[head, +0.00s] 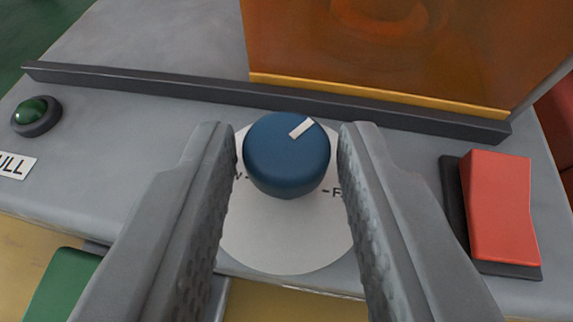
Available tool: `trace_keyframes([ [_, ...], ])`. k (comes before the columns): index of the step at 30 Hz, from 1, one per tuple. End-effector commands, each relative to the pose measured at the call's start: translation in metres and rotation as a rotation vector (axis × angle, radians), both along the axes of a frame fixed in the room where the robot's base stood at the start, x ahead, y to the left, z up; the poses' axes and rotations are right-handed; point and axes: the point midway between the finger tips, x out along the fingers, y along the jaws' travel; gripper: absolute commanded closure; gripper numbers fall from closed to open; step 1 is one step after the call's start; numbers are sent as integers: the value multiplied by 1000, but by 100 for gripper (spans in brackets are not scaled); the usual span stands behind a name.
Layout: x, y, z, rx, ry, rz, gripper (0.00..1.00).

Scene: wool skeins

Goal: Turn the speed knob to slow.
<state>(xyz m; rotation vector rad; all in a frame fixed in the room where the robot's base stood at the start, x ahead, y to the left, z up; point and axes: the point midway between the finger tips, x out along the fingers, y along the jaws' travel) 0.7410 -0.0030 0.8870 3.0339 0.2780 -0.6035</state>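The speed knob (286,160) is a round blue knob on a white dial plate (285,240). Its white pointer mark (301,128) points up and to the right. A label ending in "W" shows at the dial's left and one starting with "F" at its right; both are partly hidden by my fingers. My gripper (288,145) is open, with one grey finger on each side of the knob. A narrow gap shows between the knob and each finger.
A red rocker switch (498,207) stands on the grey panel to the right. A green button (32,113) is at the far left, above a label ending in "ULL". Behind the knob run a dark rail (180,89) and an orange see-through guard (380,45).

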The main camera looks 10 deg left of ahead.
Motion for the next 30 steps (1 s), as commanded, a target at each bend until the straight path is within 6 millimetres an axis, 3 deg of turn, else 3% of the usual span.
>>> trace_keyframes([
  [1,0,0,0,0,0,0,79],
  [4,0,0,0,0,0,0,97],
  [17,0,-2,0,-1,0,37,97],
  [30,1,-5,-1,0,1,199,97],
])
